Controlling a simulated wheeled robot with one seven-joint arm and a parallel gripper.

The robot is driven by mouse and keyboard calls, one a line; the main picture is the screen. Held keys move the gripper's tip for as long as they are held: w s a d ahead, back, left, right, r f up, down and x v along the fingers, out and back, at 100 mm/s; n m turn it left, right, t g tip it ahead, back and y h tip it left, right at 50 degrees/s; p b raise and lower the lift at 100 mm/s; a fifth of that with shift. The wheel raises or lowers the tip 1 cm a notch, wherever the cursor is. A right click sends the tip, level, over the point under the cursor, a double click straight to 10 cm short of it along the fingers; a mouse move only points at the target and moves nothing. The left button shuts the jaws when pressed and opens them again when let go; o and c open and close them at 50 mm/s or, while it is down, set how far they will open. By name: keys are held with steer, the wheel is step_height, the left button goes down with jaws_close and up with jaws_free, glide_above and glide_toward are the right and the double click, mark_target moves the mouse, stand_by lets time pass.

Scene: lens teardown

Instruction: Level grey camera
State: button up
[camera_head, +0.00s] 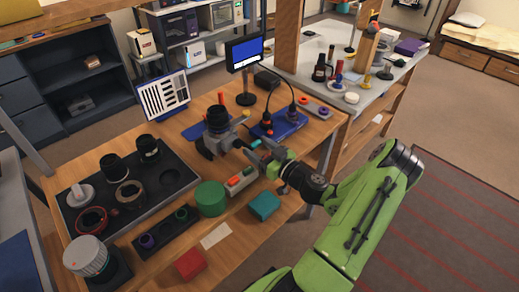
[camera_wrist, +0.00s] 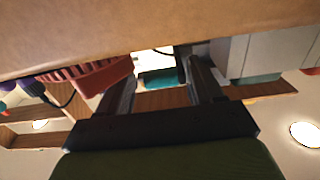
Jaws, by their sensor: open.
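The grey camera (camera_head: 212,144) sits on the wooden workbench near its middle, with a black lens (camera_head: 217,116) on it pointing up. From this angle I cannot tell how far it tilts. My gripper (camera_head: 256,152) is just to the right of the camera, apart from its body as far as I can see, low over the bench. In the wrist view my gripper (camera_wrist: 162,72) has two dark fingers spread apart. A teal piece (camera_wrist: 161,79) shows beyond the gap. A grey blocky shape (camera_wrist: 264,56) stands right of the fingers; I cannot tell what it is.
A black tray (camera_head: 176,198) with lens parts fills the bench's left. A green cylinder (camera_head: 210,198), teal block (camera_head: 264,205) and red block (camera_head: 190,264) lie in front of the camera. A blue base (camera_head: 284,125) with cables and a small monitor (camera_head: 245,52) stand behind.

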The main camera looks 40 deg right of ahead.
steer(key=shift+c, duration=0.5)
jaws_close()
steer(key=shift+r, duration=0.1)
steer(key=shift+r, duration=0.1)
